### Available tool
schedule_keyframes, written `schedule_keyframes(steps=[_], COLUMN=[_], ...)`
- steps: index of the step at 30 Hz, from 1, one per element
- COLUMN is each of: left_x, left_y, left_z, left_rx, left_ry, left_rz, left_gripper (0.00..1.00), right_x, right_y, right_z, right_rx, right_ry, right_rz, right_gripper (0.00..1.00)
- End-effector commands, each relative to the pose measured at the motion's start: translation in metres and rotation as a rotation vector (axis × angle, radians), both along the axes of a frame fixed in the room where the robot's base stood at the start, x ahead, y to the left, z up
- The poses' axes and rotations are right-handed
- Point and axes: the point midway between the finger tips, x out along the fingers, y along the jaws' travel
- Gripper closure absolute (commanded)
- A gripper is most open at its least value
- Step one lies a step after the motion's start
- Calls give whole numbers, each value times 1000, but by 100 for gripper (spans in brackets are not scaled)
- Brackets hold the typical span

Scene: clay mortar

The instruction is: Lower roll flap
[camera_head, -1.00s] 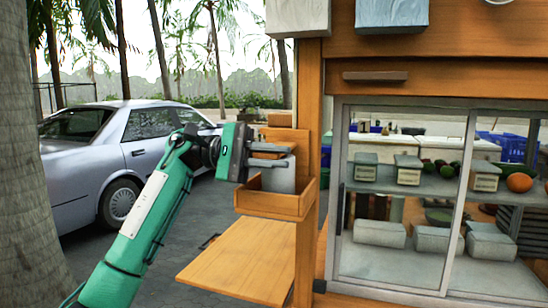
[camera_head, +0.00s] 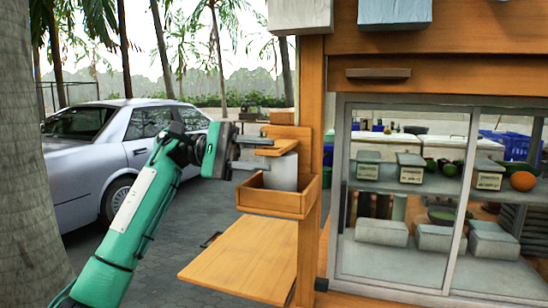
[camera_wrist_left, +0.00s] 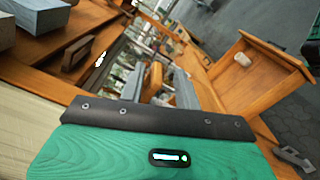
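My left gripper (camera_head: 250,154) is to the left of the box and flap. My right gripper is out of view.
A wooden board (camera_head: 245,260) juts out low from the cart, below the box. Sliding glass windows (camera_head: 405,200) and a dark handle (camera_head: 377,74) are on the cart front. A tree trunk (camera_head: 30,160) stands at far left; a silver car (camera_head: 120,150) is behind.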

Motion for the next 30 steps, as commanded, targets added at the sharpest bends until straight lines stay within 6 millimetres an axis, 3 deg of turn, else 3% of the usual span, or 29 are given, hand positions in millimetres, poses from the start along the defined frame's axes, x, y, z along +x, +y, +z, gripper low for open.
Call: schedule_keyframes(steps=[6,12,18,30], left_x=[17,28,31,32], left_y=[50,82,95,95], left_z=[-1,-1,-1,-1], left_rx=[0,1,1,1], left_ry=[2,3,2,2], left_rz=[4,2,0,0], left_gripper=[67,67,67,67], right_x=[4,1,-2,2], right_y=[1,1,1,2], right_z=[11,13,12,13], right_rx=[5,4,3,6], right_ry=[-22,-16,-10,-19], right_rz=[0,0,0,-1], right_gripper=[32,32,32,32])
